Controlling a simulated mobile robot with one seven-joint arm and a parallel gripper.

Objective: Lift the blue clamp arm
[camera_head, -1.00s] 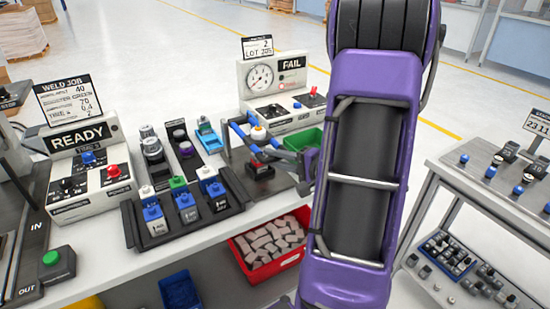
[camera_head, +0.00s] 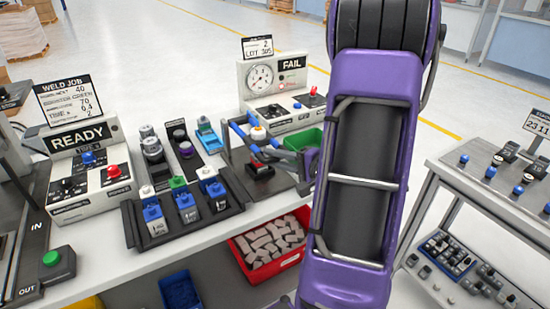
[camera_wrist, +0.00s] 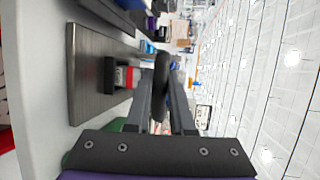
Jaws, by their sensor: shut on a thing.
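The blue clamp arm (camera_head: 241,133) stands raised at a slant over the dark fixture plate (camera_head: 277,184) at the table's right part. A white-topped knob and a small dark block with a red top (camera_head: 259,168) are under and beside it. My gripper (camera_head: 287,155) reaches in from the right, partly hidden by my purple arm. In the wrist view my gripper (camera_wrist: 161,92) has both fingers close around a dark, rounded bar, which seems to be the clamp arm's end. Its blue part is hardly visible there. The block with the red top also shows there (camera_wrist: 122,75), left of the fingers.
The gauge box with a FAIL sign (camera_head: 272,82) stands behind the fixture. A black tray of blue, white and green parts (camera_head: 184,205) is to the left. A green bin (camera_head: 304,140) is behind my gripper; a red bin (camera_head: 270,243) is below the table edge.

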